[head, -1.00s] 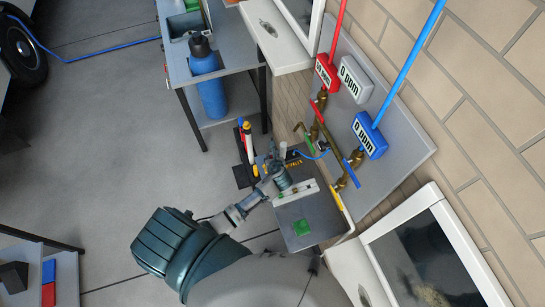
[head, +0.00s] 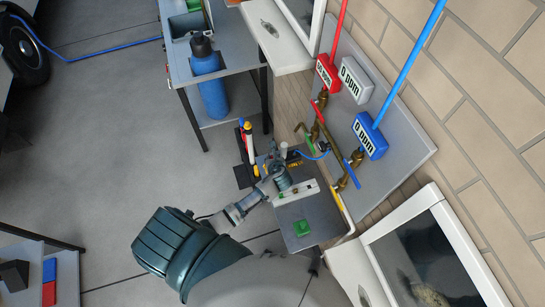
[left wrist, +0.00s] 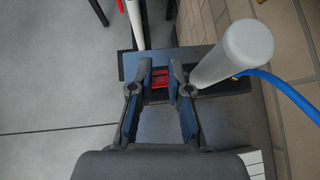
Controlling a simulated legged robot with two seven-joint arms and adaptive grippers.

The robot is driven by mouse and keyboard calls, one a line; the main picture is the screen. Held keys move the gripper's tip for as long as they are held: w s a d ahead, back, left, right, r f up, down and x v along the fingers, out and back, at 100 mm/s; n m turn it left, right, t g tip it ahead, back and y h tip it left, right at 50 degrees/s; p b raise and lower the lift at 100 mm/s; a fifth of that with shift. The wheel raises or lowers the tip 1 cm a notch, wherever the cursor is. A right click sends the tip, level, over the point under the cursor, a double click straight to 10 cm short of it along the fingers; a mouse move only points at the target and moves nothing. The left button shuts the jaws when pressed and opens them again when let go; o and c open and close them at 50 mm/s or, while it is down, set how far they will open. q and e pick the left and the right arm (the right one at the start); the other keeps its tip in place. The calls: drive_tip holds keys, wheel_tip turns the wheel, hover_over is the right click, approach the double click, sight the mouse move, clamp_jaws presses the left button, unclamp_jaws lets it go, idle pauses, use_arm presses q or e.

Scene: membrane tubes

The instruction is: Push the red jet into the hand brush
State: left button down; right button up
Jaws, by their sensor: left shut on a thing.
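My left gripper (head: 272,164) is low over the grey bench beside the wall panel. In the left wrist view its two blue-padded fingers (left wrist: 160,75) are shut on a small red piece (left wrist: 160,84), which looks like the red jet. The fingers hide its sides. A dark flat bar (left wrist: 190,62) lies just beyond and beneath the fingertips. I cannot make out the hand brush for certain in either view. My right gripper is not in view.
A white cylinder (left wrist: 236,52) with a blue hose (left wrist: 283,98) stands close right of the fingers. A black rack (head: 242,176) holds upright sticks at the left. The panel has brass valves (head: 350,172). A green block (head: 302,228) sits on the grey bench (head: 322,212).

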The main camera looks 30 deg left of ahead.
use_arm(q)
drive_tip(key=shift+f+b, duration=0.5)
drive_tip(key=shift+f, duration=0.65)
drive_tip(key=c, duration=1)
unclamp_jaws()
drive_tip(key=shift+c, duration=0.2)
drive_tip(key=v, duration=1.2)
drive_tip(key=shift+f, duration=0.1)
